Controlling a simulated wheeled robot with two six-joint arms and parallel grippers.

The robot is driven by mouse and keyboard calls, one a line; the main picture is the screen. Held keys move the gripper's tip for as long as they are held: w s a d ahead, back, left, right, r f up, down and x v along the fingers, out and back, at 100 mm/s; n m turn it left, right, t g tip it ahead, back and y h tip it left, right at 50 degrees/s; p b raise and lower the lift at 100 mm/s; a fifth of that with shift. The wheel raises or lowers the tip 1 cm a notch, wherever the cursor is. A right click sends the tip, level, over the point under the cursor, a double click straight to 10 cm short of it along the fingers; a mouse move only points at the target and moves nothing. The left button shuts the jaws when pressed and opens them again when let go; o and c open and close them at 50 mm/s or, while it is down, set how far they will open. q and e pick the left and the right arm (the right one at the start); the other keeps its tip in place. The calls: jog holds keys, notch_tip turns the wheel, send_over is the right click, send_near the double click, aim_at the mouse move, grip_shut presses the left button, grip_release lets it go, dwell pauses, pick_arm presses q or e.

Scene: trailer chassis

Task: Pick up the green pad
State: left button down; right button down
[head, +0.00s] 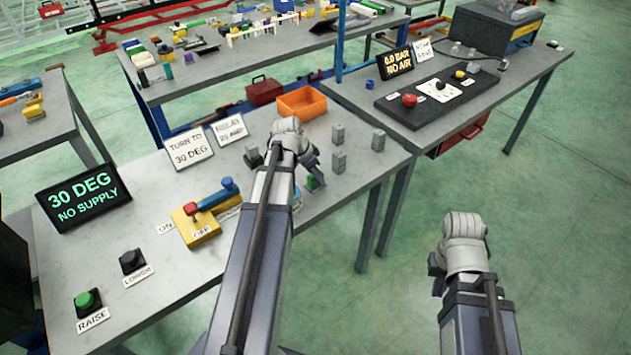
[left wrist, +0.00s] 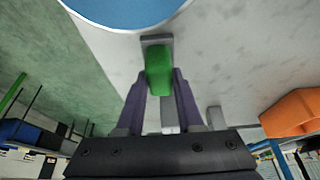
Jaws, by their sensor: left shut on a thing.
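The green pad (left wrist: 158,72) is between the two fingers of my left gripper (left wrist: 160,85) in the left wrist view, and the fingers are shut on it. In the head view a bit of the green pad (head: 314,181) shows at the tips of my left gripper (head: 312,172), low over the grey table. My left arm hides part of the area around it. A grey block shows behind the pad in the left wrist view. My right gripper (head: 437,275) is over the green floor, right of the table, and its fingers are mostly hidden.
Several small grey blocks (head: 338,161) stand close by the left gripper. A blue round thing (left wrist: 125,8) is just beyond the pad. An orange bin (head: 302,103) stands behind. A yellow switch unit (head: 196,226) and signs stand to the left.

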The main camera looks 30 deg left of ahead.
pick_arm(q)
jog(key=shift+r, duration=0.1)
dwell(0.3)
notch_tip(320, 180, up, 10)
jog(key=p, duration=1)
jog(key=c, duration=1.1)
grip_release()
grip_shut()
